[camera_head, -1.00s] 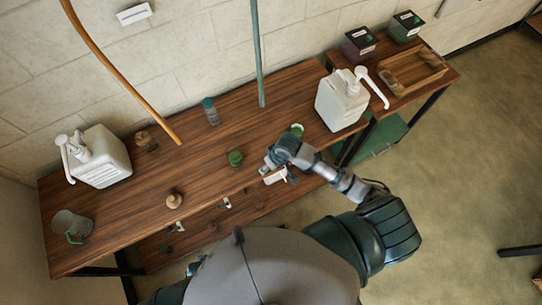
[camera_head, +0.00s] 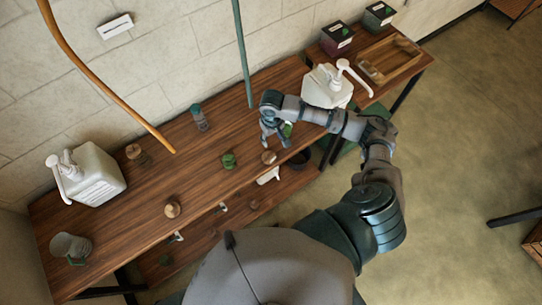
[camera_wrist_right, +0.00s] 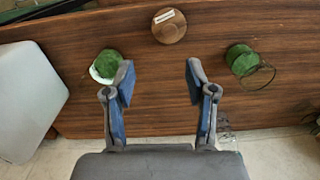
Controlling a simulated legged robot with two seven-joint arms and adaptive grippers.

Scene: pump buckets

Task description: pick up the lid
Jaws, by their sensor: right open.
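A round wooden lid-like piece (camera_head: 268,157) lies near the table's front edge, just below my right gripper (camera_head: 274,143). In the right wrist view this piece (camera_wrist_right: 169,26) shows a small white label, ahead of the gap between the fingers. My right gripper is open and empty there (camera_wrist_right: 160,85). A green-topped piece (camera_wrist_right: 106,63) lies by the left finger, and a green-topped glass jar (camera_wrist_right: 241,60) stands beyond the right finger. Another round wooden piece (camera_head: 172,210) sits further left on the table. Which one is the task's lid I cannot tell. My left gripper is out of view.
White pump buckets stand at the left (camera_head: 90,178) and right (camera_head: 327,90) of the wooden table (camera_head: 125,235).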

